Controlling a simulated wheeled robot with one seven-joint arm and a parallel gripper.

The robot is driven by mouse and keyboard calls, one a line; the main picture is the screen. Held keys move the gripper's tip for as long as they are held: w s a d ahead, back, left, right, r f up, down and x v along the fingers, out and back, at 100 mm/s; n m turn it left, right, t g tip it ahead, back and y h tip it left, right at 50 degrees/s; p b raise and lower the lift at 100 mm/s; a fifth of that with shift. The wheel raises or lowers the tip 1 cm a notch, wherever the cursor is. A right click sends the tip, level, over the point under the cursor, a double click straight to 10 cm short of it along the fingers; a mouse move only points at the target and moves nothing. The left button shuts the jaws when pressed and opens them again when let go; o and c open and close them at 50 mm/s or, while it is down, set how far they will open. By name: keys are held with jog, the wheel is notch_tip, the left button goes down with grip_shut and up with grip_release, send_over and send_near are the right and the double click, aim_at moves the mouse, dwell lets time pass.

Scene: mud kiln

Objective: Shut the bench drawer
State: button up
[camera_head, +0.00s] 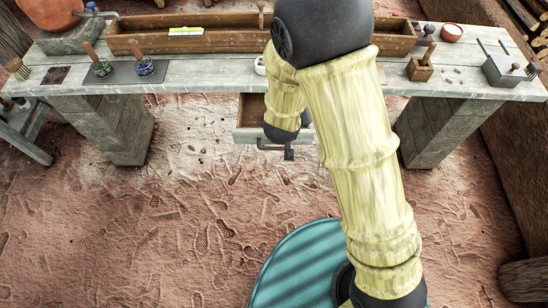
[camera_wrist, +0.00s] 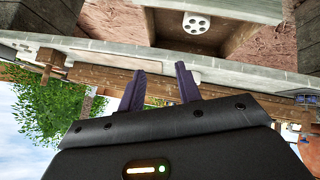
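The bench drawer (camera_head: 245,135) sticks out from under the workbench, open, with its wooden inside partly visible. My arm hides its right part. A dark handle (camera_head: 264,146) shows at its front. My gripper (camera_head: 289,154) is at the drawer front, beside the handle in the picture; I cannot tell whether it touches. In the wrist view the two purple fingers (camera_wrist: 160,88) stand apart with nothing between them. There the drawer (camera_wrist: 225,9) appears at the top, with its pale board and wooden inside, beyond the fingertips. A white round piece with holes (camera_wrist: 196,23) shows in it.
The grey workbench (camera_head: 200,76) stands on thick block legs (camera_head: 118,128). On it are a long wooden trough (camera_head: 225,40), stamps, and a grey box (camera_head: 503,70). A blue-grey stand (camera_head: 30,140) is at the left. The earthen floor before the bench is clear.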

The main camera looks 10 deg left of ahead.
jog(key=s+a+f+n+t+h+b, duration=0.1)
jog(key=a+f+b, duration=0.15)
jog(key=f, duration=0.35)
jog(key=s+a+f+n+t+b, duration=0.2)
jog(key=f+b, duration=0.2)
jog(key=f, duration=0.2)
jog(key=n+t+h+b, duration=0.2)
jog(key=n+t+b, duration=0.2)
jog(key=b, duration=0.4)
send_near(274, 149)
notch_tip(274, 149, down, 2)
jog(key=s+a+f+n+t+b, duration=0.1)
jog(key=s+f+n+t+b, duration=0.1)
jog(key=s, duration=0.4)
jog(key=shift+s+f+n+t+b, duration=0.3)
jog(key=shift+s+f+t+b, duration=0.15)
jog(key=shift+t+b, duration=0.45)
jog(key=x, duration=1.7)
jog(key=shift+w, duration=0.25)
jog(key=shift+d, duration=0.1)
grip_shut()
